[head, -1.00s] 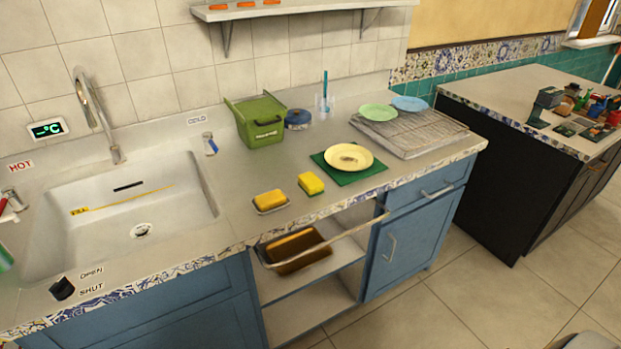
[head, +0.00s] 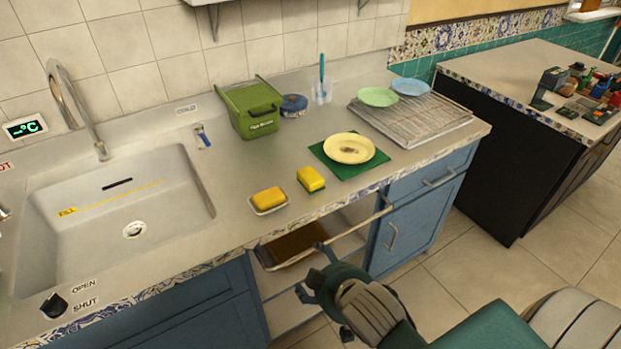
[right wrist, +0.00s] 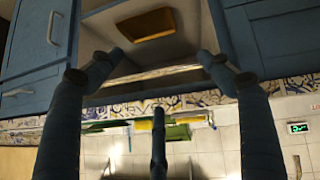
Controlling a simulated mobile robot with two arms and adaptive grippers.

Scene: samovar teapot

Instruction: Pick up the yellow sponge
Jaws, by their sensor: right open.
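The yellow sponge (head: 311,179) with a green underside lies on the counter, left of the green mat. A second yellow block (head: 268,198), more orange, sits in a small white dish to its left. My right gripper (head: 320,288) is open and empty in front of the counter, below and apart from the sponge. In the right wrist view, its spread fingers (right wrist: 160,72) face the cabinet front, with nothing between them. A yellow patch (right wrist: 143,125) shows past the counter edge there; I cannot tell which yellow block it is. My left gripper is not in view.
A cream plate (head: 349,147) rests on the green mat (head: 377,160). A rail (head: 352,229) juts out below the counter edge, near my right gripper. The sink (head: 85,228) is at left; a green bin (head: 252,112) and drying rack (head: 440,120) stand behind.

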